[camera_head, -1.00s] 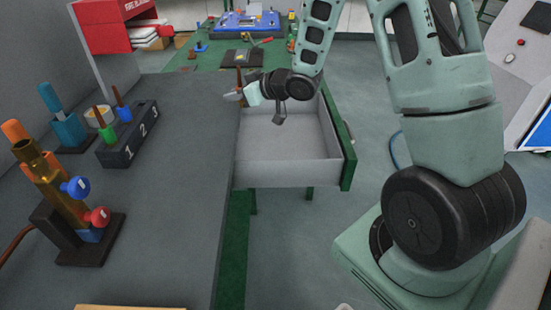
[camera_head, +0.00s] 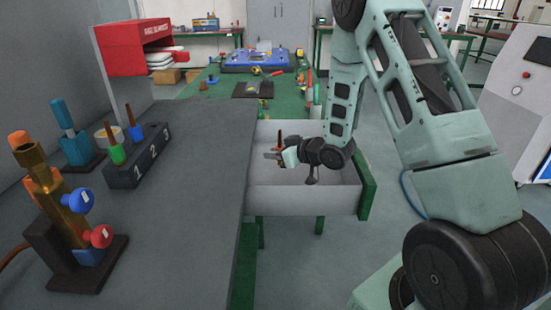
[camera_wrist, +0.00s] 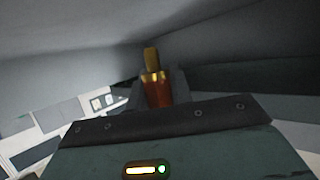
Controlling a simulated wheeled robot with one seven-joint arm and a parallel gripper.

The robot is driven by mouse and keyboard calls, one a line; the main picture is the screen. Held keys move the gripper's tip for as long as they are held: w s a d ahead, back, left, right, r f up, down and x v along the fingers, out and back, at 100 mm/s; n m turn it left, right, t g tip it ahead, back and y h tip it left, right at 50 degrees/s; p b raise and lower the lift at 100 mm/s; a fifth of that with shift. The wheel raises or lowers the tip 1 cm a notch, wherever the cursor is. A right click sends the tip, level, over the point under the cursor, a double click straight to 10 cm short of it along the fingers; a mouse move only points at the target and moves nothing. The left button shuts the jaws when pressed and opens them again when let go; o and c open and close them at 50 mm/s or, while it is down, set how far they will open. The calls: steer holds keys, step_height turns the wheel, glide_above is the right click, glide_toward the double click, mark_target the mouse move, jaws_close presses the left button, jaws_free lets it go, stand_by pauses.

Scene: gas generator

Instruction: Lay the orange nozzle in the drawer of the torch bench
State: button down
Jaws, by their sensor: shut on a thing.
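The orange nozzle (camera_wrist: 157,92), with a brass tip, sits between my gripper's fingers in the wrist view. In the head view it shows as a thin orange-brown upright piece (camera_head: 281,139). My gripper (camera_head: 274,155) is shut on it, over the left part of the open drawer (camera_head: 305,201). The drawer is pale grey inside with a green front at the right, and it sticks out from the torch bench (camera_head: 185,220). My wrist hides part of the drawer floor. I cannot tell whether the nozzle touches the drawer.
On the bench stand a dark numbered rack (camera_head: 140,165) with green and blue nozzles, a brass torch (camera_head: 70,205) with blue and red knobs, and a blue holder (camera_head: 76,148). A green table (camera_head: 205,88) lies behind.

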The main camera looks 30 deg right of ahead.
steer(key=shift+f, duration=0.6)
steer(key=shift+f+b, duration=0.4)
steer(key=shift+f, duration=0.15)
steer(key=shift+f, duration=0.1)
steer(key=c, duration=1.3)
jaws_free()
steer(key=shift+o, duration=0.2)
